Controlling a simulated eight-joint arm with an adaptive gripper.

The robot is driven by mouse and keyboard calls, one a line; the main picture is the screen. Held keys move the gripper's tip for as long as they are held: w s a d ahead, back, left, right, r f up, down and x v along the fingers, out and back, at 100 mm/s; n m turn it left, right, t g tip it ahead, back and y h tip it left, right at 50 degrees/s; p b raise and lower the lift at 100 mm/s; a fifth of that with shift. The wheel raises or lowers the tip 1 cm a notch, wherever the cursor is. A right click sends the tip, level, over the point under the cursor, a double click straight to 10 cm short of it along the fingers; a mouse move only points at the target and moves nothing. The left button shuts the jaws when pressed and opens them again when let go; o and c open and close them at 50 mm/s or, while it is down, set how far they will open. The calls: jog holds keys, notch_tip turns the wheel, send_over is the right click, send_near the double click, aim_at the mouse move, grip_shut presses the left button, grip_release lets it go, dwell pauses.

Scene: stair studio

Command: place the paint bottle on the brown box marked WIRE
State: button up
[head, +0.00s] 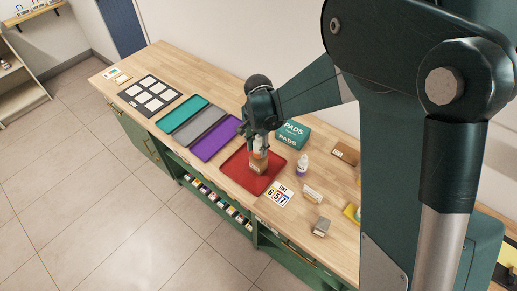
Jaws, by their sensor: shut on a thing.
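My gripper (259,143) points down over the red tray (241,176) and is shut on a small white-and-orange thing, which looks like a paint bottle (260,154) but is mostly hidden by the fingers. Directly below it is a small brown block or box (258,168), within the red tray's outline. I cannot tell whether the held thing touches it. Another brown box (345,152) with a dark mark lies right of the teal PADS box; I cannot read WIRE on either one. A white bottle with a purple label (302,166) stands upright right of the red tray.
The teal PADS box (292,134) stands behind the red tray. Purple (214,141), grey and teal trays lie to the left. A number card (279,194), a small pale box (312,194) and a grey block (321,227) lie in front to the right. My arm hides the bench's right part.

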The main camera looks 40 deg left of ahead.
jog(key=shift+f, duration=0.5)
jog(key=shift+f, duration=0.15)
jog(key=o, duration=1)
jog(key=shift+c, duration=0.2)
jog(key=shift+r, duration=0.2)
jog(key=shift+r, duration=5.95)
